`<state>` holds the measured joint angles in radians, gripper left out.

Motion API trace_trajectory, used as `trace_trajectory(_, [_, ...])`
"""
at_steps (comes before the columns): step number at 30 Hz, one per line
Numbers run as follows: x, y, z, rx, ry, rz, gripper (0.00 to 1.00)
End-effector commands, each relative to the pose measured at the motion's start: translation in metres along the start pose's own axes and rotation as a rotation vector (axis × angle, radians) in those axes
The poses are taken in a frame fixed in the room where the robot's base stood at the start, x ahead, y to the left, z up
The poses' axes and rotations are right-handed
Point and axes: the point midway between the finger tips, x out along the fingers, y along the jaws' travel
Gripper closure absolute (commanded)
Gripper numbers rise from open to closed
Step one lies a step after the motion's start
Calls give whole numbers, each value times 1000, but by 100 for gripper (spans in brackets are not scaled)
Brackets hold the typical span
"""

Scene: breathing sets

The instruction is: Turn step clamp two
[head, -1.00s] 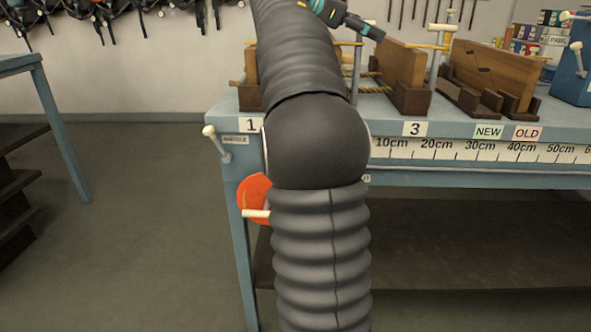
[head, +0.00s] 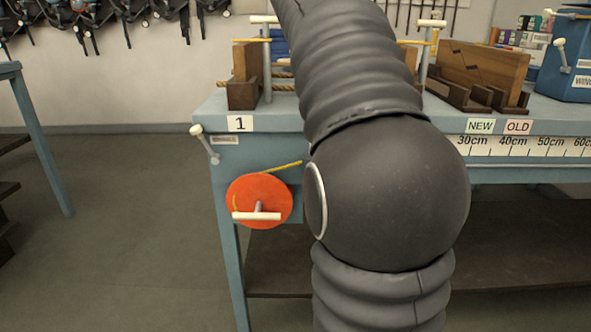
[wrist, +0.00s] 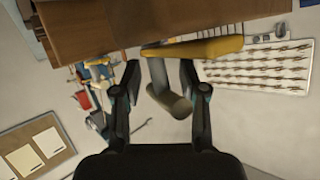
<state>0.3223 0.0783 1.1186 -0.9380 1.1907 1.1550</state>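In the wrist view my gripper (wrist: 160,98) has its two dark fingers spread apart. A clamp handle (wrist: 172,97), a stubby greyish-tan piece, shows between them, with gaps on both sides; I cannot tell its exact depth. A yellow clamp bar (wrist: 195,48) crosses just beyond the handle, next to a brown wooden board (wrist: 110,25). No number shows there, so I cannot confirm that this is clamp two. In the head view my arm hides the middle of the bench, including any number 2 label, and my gripper is out of sight.
On the blue bench (head: 275,117), a clamp with a T-handle (head: 264,20) stands behind label 1 (head: 240,124). Another T-handle (head: 431,23) stands right of my arm, near wooden blocks (head: 480,70). A red disc (head: 259,200) with a crank is on the bench front.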

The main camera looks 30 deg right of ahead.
Motion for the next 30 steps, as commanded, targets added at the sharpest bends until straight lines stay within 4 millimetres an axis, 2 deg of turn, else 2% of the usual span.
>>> trace_trajectory(8, [-35, -2, 0, 2, 1, -4, 59])
trace_trajectory(27, [-136, -1, -1, 2, 1, -1, 59])
trace_trajectory(30, [-133, 3, 15, -63, -36, -24, 59])
